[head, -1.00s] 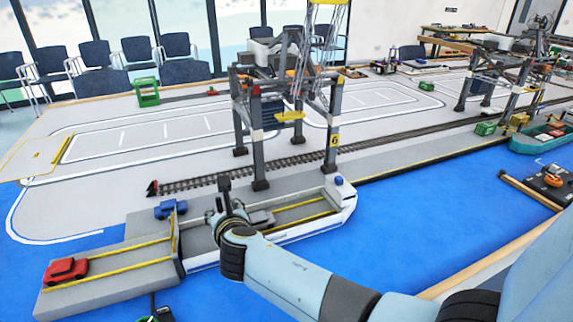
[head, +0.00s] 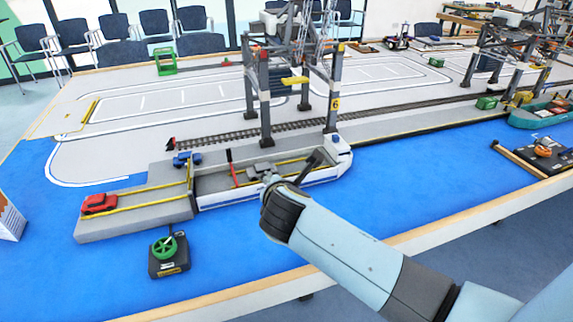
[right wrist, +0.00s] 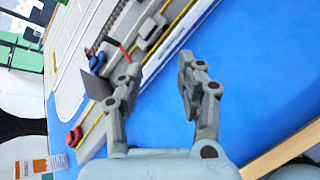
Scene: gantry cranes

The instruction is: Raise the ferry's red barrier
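The ferry (head: 315,179) is a long white and grey boat with yellow lane lines, lying at the quay on the blue surface. Its red barrier (head: 234,174) is a thin bar with a dark top end, standing nearly upright, slightly tilted, near the left end of the deck. It also shows as a red bar in the right wrist view (right wrist: 126,51). My right gripper (head: 292,171) is over the near side of the ferry, to the right of the barrier and apart from it. In the right wrist view its fingers (right wrist: 160,67) are spread with nothing between them. My left gripper is out of view.
A grey vehicle (head: 260,171) sits on the deck. A red car (head: 99,204) is on the ramp and a blue truck (head: 186,159) on the quay. A gantry crane (head: 264,100) stands behind. A black box with a green wheel (head: 165,247) lies in front.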

